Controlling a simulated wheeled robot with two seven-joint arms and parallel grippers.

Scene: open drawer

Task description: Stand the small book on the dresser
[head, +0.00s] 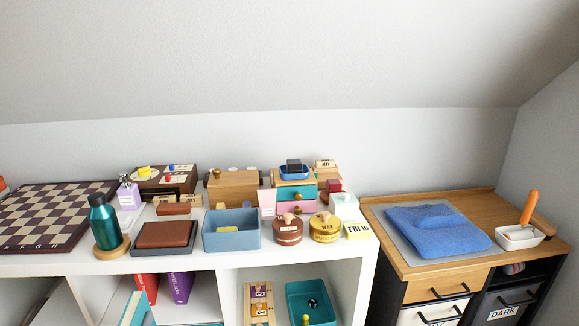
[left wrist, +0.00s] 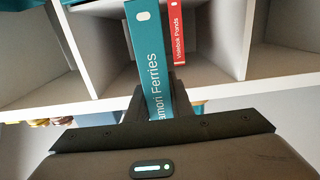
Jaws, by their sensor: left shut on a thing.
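A teal book with white lettering, partly legible as "amori Ferries" (left wrist: 155,75), stands upright between the fingers of my left gripper (left wrist: 157,95) in the left wrist view. The gripper is shut on it. In the head view a teal book with pale pages (head: 133,308) shows at the lower left, in front of the shelf; the gripper itself is not clear there. A wooden-topped unit with a drawer front (head: 445,283), apparently the dresser, stands at the right. A folded blue cloth (head: 437,228) covers much of its top. My right gripper is not in view.
A white shelf (head: 300,257) has a crowded top. A red book (left wrist: 177,30) and a purple book (head: 181,287) stand in its compartment. A white dish (head: 519,238) with an orange-handled tool is on the wooden top. Bare wood shows around the cloth.

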